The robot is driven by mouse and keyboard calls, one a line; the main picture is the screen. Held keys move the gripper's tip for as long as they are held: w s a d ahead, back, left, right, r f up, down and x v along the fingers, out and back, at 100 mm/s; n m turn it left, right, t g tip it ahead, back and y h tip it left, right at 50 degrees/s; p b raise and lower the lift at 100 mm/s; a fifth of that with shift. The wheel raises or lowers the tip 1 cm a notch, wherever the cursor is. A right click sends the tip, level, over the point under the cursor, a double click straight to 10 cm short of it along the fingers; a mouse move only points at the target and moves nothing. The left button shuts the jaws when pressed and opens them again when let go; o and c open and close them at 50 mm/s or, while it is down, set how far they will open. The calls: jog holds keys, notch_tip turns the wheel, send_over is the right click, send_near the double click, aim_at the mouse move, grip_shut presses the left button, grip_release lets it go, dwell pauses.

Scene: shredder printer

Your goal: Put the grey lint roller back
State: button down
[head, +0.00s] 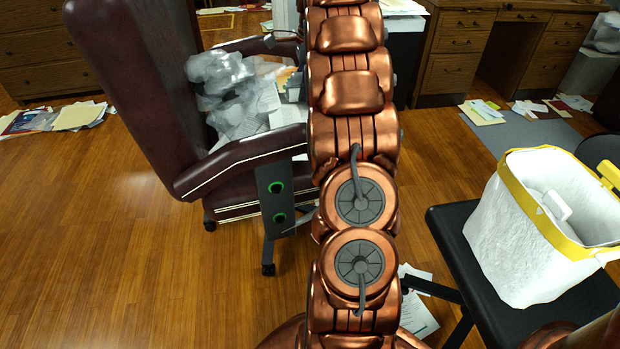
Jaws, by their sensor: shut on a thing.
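I cannot make out the grey lint roller in the head view. My copper arm runs up the middle of the picture and covers much of what is behind it. My gripper cannot be made out, so what it holds is hidden. A white tub (510,235) with a yellow rim stands on a black seat (455,230) at the right. A pale handle-like piece (556,206) shows inside the tub; I cannot tell what it belongs to.
A maroon armchair (140,90) holds crumpled clear plastic (225,85) and papers. A dark panel (272,200) with two green rings stands beside it on casters. Wooden desks (450,70) are at the back, with papers on the floor nearby. The wooden floor (120,250) at left is clear.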

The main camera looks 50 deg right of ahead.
aim_at(303, 175)
notch_tip(303, 175, down, 28)
jog(key=b, duration=0.7)
jog(key=shift+r, duration=0.1)
jog(key=c, duration=0.5)
grip_release()
jog(key=r+p, duration=0.1)
jog(key=r, duration=0.3)
jog(key=d+r+p, duration=0.1)
jog(key=r, duration=0.3)
jog(key=s+r+p, duration=0.1)
jog(key=r, duration=0.3)
jog(key=shift+s+d, duration=0.1)
jog(key=shift+d, duration=0.2)
